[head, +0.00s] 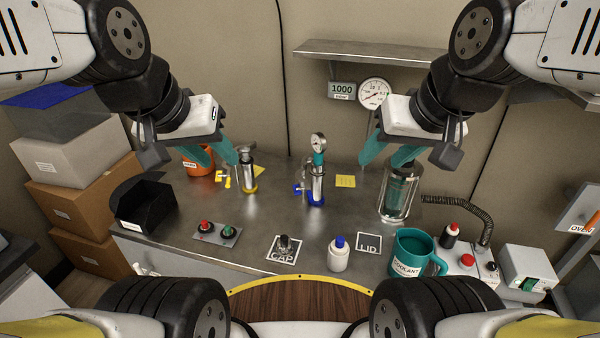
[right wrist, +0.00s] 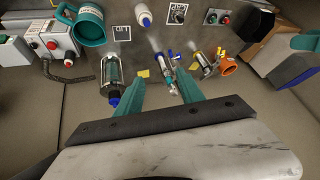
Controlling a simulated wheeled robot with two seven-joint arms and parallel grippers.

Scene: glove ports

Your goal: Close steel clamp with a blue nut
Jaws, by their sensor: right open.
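The steel clamp with a blue nut (head: 298,188) sits at the left side of a steel port post (head: 317,185) with a blue base ring and a gauge on top. It also shows, small, in the right wrist view (right wrist: 170,54). Whether its arms are open or shut is too small to tell. My right gripper (head: 381,165) is open and empty, above and right of the post; its teal fingers also show in the right wrist view (right wrist: 159,82). My left gripper (head: 222,161) has its teal fingers apart, empty, near a similar post with a yellow nut (head: 222,179).
A glass cylinder with green contents (head: 397,197) stands beneath my right gripper. An orange mug (head: 195,162) is behind my left gripper. A green coolant mug (head: 412,252), white bottle (head: 338,256) and button box (head: 217,232) stand in front. The steel bench (head: 268,215) is bare mid-front.

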